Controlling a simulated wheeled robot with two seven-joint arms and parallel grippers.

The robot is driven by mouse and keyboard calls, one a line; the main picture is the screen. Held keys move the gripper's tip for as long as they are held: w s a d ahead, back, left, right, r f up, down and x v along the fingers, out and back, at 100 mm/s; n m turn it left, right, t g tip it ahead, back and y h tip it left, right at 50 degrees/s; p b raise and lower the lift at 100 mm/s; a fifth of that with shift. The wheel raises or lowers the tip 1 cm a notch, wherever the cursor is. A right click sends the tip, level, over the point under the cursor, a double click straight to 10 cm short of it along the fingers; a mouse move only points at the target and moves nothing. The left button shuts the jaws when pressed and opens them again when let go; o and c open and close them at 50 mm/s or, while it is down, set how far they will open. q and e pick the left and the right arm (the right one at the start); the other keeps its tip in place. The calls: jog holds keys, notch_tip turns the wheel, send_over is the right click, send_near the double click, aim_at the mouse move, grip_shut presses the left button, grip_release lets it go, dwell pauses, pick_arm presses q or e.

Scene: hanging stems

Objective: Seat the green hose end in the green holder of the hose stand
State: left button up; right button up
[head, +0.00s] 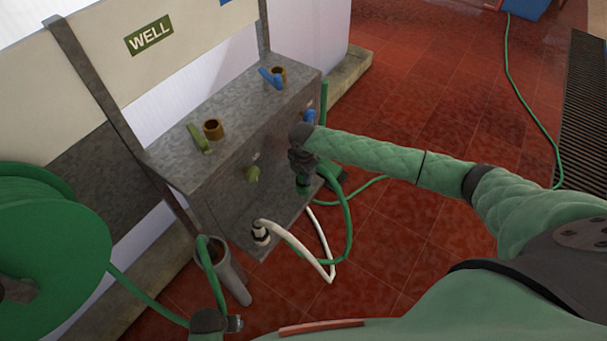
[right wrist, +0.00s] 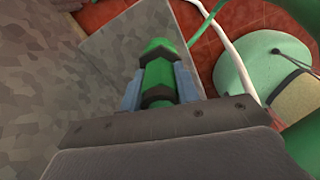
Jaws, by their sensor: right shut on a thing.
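The hose stand is a grey metal box (head: 225,125) under a WELL sign. Its top carries a brass-coloured cup beside a green lever (head: 199,139) and another beside a blue lever. My right gripper (head: 304,180), in front of the stand's right part, is shut on the green hose end (right wrist: 158,75). In the right wrist view the black-banded end sits between the two fingers, its tip showing beyond them. A dark part at the bottom left looks like my left gripper (head: 222,322); its jaws are unclear.
A green hose reel (head: 45,245) stands at left. A white hose (head: 318,262) loops from a lower fitting near the held hose. A grey tapered tube (head: 232,278) stands below the box with green hose at its mouth. Red tiled floor (head: 410,255) lies open at right.

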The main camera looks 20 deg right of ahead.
jog(key=shift+f, duration=0.3)
dwell(0.4)
jog(key=o, duration=1.1)
jog(key=shift+c, duration=0.2)
jog(key=shift+r, duration=0.4)
pick_arm(q)
notch_tip(320, 180, up, 12)
jog(key=b, duration=0.1)
jog(key=shift+w+d+b, duration=0.15)
jog(key=shift+d+b, duration=0.15)
jog(key=shift+b, duration=0.1)
pick_arm(e)
notch_tip(320, 180, up, 7)
pick_arm(q)
jog(key=shift+f, duration=0.1)
